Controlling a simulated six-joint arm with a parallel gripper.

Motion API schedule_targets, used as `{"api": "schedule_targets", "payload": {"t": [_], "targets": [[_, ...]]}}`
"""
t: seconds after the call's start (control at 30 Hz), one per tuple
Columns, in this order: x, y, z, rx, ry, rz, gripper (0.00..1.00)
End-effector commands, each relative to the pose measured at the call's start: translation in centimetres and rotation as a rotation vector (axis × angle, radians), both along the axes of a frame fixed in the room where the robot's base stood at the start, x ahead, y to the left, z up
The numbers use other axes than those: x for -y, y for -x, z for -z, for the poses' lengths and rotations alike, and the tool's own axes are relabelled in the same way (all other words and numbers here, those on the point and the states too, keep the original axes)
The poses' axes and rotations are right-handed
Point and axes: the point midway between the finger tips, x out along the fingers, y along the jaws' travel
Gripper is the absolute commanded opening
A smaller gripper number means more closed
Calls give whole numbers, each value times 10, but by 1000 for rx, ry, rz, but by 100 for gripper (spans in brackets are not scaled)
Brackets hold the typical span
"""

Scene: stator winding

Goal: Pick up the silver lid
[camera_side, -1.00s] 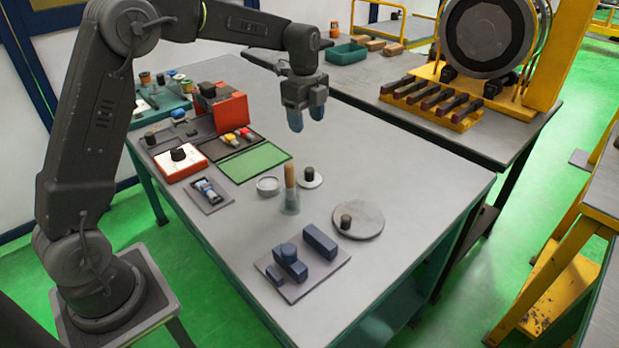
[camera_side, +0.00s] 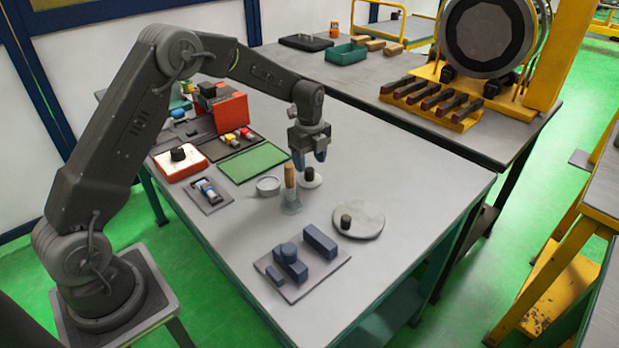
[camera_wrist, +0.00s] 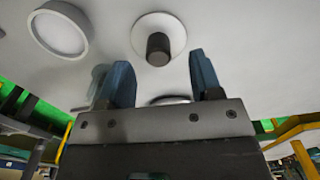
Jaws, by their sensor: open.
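The silver lid (camera_side: 313,183) is a small pale round disc with a black knob on top, lying flat on the grey table. My gripper (camera_side: 309,160) hangs just above it in the side view, fingers down, and partly covers it. In the wrist view the lid (camera_wrist: 178,32) and its dark knob show at the upper middle, beyond my open blue fingertips (camera_wrist: 160,75). Nothing is between the fingers, and I see no contact with the knob.
A glass jar with a wooden-handled tool (camera_side: 290,200) stands close beside the lid. A shallow round dish (camera_side: 268,186) lies to the left. A larger grey disc with a black knob (camera_side: 365,222) is nearer the right edge. The table to the right is clear.

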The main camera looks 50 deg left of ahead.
Motion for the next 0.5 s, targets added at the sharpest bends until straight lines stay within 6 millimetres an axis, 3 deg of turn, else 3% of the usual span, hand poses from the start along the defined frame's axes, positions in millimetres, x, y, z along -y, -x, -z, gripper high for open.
{"api": "schedule_targets", "payload": {"t": [0.2, 0.5], "targets": [[3, 3, 32, -3, 0, 0, 59], [2, 2, 39, 0, -1, -1, 59]]}}
